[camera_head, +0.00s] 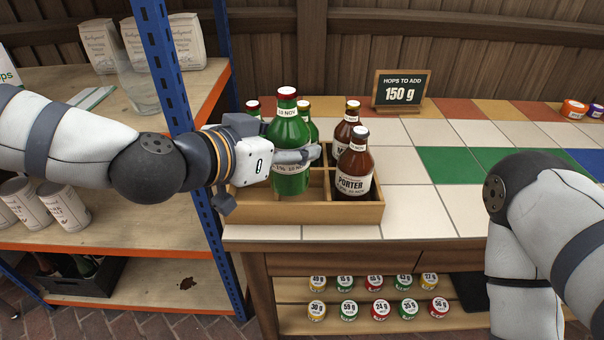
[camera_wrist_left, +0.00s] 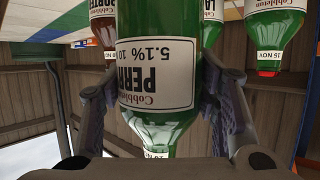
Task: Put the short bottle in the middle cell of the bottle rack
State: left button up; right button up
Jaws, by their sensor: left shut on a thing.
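My left gripper (camera_head: 296,157) is shut on a green bottle (camera_head: 290,130) with a red cap and a white label. In the left wrist view, the same green bottle (camera_wrist_left: 158,75) stands between both fingers, its label reading Perry. It is upright over the front part of the wooden bottle rack (camera_head: 290,212). I cannot tell whether its base touches the rack floor. A brown porter bottle (camera_head: 354,165) with a white cap stands at the rack's front right. My right gripper is out of view.
The rack sits at the left end of the tiled counter (camera_head: 405,200); tiles to its right are clear. A blue shelf post (camera_head: 165,75) stands close to my left arm. A sign (camera_head: 401,90) stands at the back. Several small tins (camera_head: 375,282) sit below.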

pick_arm(q)
jog(key=w+f, duration=0.1)
jog(key=w+d+f, duration=0.1)
jog(key=f, duration=0.1)
jog(key=w+f+b, duration=0.1)
jog(key=shift+d+f, duration=0.15)
jog(key=shift+d, duration=0.15)
jog(key=shift+w+d+f+b, duration=0.1)
jog(key=shift+w+f+b, duration=0.1)
jog(key=shift+f, duration=0.45)
jog(key=shift+w+d+f+b, duration=0.1)
jog(key=shift+w+f+b, duration=0.1)
jog(key=shift+f, duration=0.5)
jog(key=shift+w+d+f+b, duration=0.1)
jog(key=shift+w+f+b, duration=0.1)
jog(key=shift+f, duration=0.45)
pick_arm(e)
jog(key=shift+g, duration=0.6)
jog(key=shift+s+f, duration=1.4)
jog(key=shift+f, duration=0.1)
pick_arm(q)
jog(key=shift+f, duration=0.25)
jog(key=o, duration=1.7)
